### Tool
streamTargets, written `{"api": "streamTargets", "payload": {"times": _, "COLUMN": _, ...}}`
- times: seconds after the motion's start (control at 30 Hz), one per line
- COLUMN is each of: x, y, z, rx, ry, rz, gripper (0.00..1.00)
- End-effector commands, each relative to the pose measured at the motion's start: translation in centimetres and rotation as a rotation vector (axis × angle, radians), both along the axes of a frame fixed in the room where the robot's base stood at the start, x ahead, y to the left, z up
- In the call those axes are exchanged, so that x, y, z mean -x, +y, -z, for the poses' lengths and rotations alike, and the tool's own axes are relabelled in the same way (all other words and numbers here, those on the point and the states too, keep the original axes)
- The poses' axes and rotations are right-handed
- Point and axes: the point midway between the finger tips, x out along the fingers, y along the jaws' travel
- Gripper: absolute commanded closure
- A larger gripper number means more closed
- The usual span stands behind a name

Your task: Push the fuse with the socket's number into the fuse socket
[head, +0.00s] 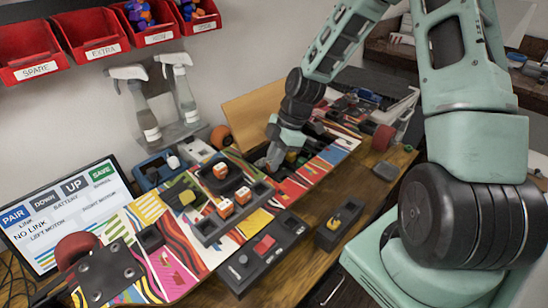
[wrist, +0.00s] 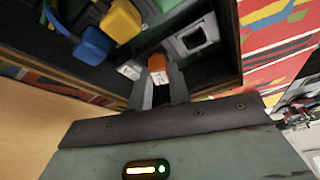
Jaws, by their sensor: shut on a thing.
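In the wrist view, my gripper (wrist: 160,88) reaches into a dark, open-topped bay with its fingers shut on a small orange fuse (wrist: 157,64). A pale top with a dark mark, too small to read, shows on the fuse. A white-topped piece (wrist: 129,71) is just left of the fingers. A grey socket (wrist: 191,39) with a dark opening lies to the upper right of the held fuse. In the head view, my gripper (head: 271,163) is low over the colourful board; the held fuse is hidden there.
A screen (head: 65,215) stands left. Red bins (head: 90,32) and spray bottles (head: 142,105) are behind.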

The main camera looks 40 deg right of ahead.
Motion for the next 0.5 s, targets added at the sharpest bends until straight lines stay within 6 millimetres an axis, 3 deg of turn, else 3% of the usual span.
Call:
{"api": "streamTargets", "payload": {"times": 0.47, "x": 0.01, "y": 0.0, "z": 0.33, "rx": 0.0, "ry": 0.0, "rz": 0.001, "gripper": 1.0}}
{"api": "streamTargets", "payload": {"times": 0.5, "x": 0.01, "y": 0.0, "z": 0.33, "rx": 0.0, "ry": 0.0, "rz": 0.001, "gripper": 0.7}}
